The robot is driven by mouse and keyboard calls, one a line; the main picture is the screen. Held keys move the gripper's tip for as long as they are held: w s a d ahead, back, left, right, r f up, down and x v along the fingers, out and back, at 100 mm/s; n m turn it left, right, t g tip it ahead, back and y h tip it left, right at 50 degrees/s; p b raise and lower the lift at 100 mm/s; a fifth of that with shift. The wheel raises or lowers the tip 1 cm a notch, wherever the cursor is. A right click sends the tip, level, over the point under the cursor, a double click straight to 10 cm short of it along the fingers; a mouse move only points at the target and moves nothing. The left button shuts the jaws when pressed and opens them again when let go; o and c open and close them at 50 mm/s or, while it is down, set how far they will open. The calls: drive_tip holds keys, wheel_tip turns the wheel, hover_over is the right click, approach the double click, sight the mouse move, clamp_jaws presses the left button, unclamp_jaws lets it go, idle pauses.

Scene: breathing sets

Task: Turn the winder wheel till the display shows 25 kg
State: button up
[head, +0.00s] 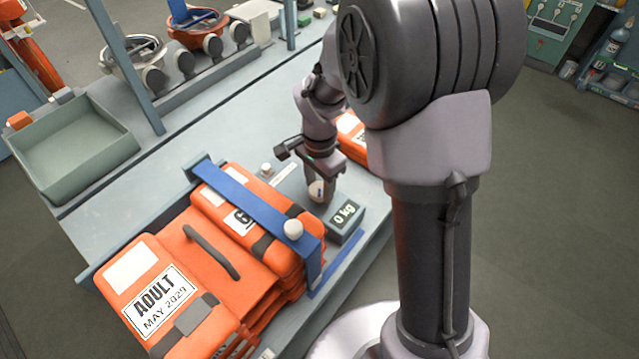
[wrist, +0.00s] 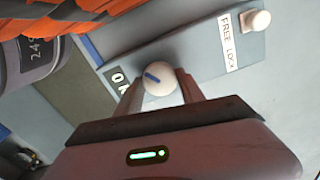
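The winder wheel (wrist: 160,84) is a pale round knob with a blue mark, seen from above in the wrist view. My gripper (wrist: 160,78) has one finger against each side of it, with no clear gap. In the head view my gripper (head: 318,188) points down at the panel, and its fingers and wrist hide most of the wheel. The display (head: 345,215) beside it reads 0 kg. In the wrist view only part of the display (wrist: 121,80) shows, cut off by a finger. A small pale knob (wrist: 255,20) stands by a FREE LOCK label (wrist: 228,42).
A blue bar (head: 258,215) with a pale round end knob (head: 293,229) lies across a stack of orange packs (head: 215,250). A green-grey tray (head: 75,145) stands at the left. More orange packs (head: 352,135) lie behind my wrist.

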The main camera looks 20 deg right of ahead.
sight(319, 189)
drive_tip(key=o, duration=0.4)
drive_tip(key=shift+r, duration=0.1)
wheel_tip(319, 189, up, 17)
drive_tip(key=p, duration=0.6)
drive_tip(key=shift+r, duration=0.1)
